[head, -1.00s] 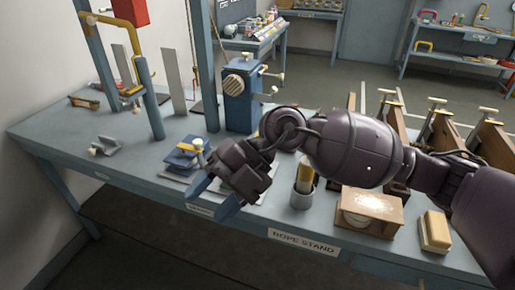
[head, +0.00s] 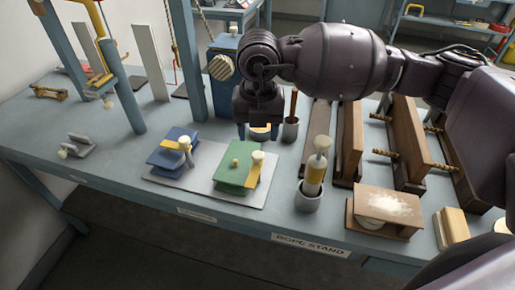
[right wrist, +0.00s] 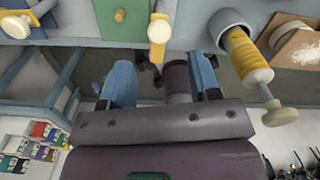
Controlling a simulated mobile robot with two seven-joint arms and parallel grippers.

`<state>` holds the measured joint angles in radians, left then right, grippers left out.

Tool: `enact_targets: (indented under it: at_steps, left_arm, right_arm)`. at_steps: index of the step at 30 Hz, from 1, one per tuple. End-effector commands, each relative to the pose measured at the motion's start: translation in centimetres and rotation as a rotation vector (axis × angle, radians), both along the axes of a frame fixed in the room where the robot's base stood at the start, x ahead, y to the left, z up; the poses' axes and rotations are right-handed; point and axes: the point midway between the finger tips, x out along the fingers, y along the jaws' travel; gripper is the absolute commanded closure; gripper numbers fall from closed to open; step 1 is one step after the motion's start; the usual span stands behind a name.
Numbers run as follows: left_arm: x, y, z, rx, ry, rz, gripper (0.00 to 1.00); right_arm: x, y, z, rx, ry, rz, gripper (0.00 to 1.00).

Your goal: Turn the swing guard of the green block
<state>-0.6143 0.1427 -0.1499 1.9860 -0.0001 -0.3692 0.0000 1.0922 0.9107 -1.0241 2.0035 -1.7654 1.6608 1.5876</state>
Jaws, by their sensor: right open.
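The green block (head: 236,178) sits on a light grey plate (head: 205,192) near the table's front edge. Its yellow swing guard (head: 253,174) with a cream knob lies along the block's right side. In the right wrist view the green block (right wrist: 121,20) and the guard (right wrist: 158,32) show at the top, the guard roughly in line with the gap between my fingers. My right gripper (head: 258,131) is open and empty, above and apart from the block, appearing behind it in the head view. Its blue fingers also show in the right wrist view (right wrist: 161,75). My left gripper is out of view.
A blue block (head: 170,155) with a similar yellow guard stands left of the green one. To the right are a cup (head: 308,198) holding a yellow-banded tool and a wooden box (head: 383,203). Wooden boards (head: 350,140) stand behind. The front left of the table is fairly clear.

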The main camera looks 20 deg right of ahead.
Motion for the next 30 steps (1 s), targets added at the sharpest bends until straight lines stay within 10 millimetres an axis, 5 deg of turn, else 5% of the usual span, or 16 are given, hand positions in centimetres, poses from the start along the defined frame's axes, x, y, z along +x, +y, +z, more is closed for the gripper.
enact_targets:
  at_steps: [12,24,30]
  left_arm:
    - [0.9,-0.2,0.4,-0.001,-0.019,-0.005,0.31]
    - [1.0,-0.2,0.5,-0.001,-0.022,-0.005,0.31]
    - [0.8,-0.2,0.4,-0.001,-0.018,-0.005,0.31]
  right_arm:
    - [-0.1,0.0,-5.7,0.001,0.003,0.001,0.44]
    - [-0.1,0.1,-6.3,0.002,0.002,0.002,0.44]
    - [-0.1,0.1,-6.3,0.002,0.002,0.002,0.73]
